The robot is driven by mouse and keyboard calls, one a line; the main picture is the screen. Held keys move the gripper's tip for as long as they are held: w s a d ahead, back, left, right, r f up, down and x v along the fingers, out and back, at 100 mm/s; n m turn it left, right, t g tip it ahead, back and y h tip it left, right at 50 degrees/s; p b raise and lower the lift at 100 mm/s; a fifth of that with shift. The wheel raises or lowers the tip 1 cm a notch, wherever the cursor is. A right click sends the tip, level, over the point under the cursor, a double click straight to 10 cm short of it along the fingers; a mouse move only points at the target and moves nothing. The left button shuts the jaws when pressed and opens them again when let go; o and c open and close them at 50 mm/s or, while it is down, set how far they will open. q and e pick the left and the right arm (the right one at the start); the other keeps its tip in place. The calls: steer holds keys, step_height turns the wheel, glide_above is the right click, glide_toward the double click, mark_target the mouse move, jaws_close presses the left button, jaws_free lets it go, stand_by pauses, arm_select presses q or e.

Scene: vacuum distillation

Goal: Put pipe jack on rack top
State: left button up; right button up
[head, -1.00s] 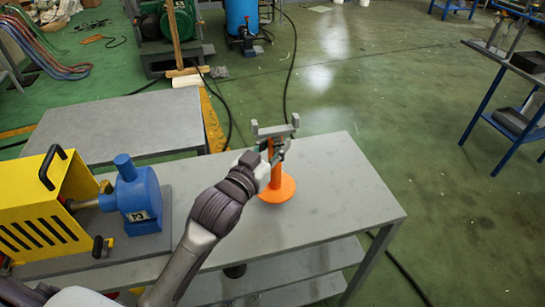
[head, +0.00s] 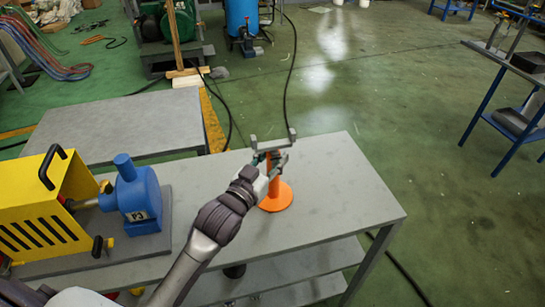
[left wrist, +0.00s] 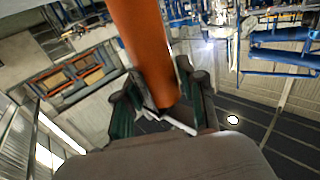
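The pipe jack (head: 275,196) has a round orange base, an orange post and a grey forked head. It is upright at the right part of the grey rack top (head: 335,195). I cannot tell whether its base touches the surface or hangs just above it. My left gripper (head: 273,166) reaches in from the left and is shut on the post, below the head. In the left wrist view the orange post (left wrist: 150,55) runs between the two fingers (left wrist: 163,95). My right gripper is not in view.
A yellow machine (head: 45,215) and a blue pump (head: 138,200) stand on the left of the rack top. A lower grey table (head: 110,125) is behind. A blue-legged stand (head: 490,105) is at the far right. The rack top's right end is clear.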

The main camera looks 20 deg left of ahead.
arm_select(q)
steer(key=shift+o, duration=1)
steer(key=shift+r, duration=0.2)
steer(key=s+a+b, duration=0.1)
steer(key=s+a, duration=0.1)
steer(key=s, duration=1)
steer(key=shift+a, duration=0.15)
steer(key=shift+w, duration=0.1)
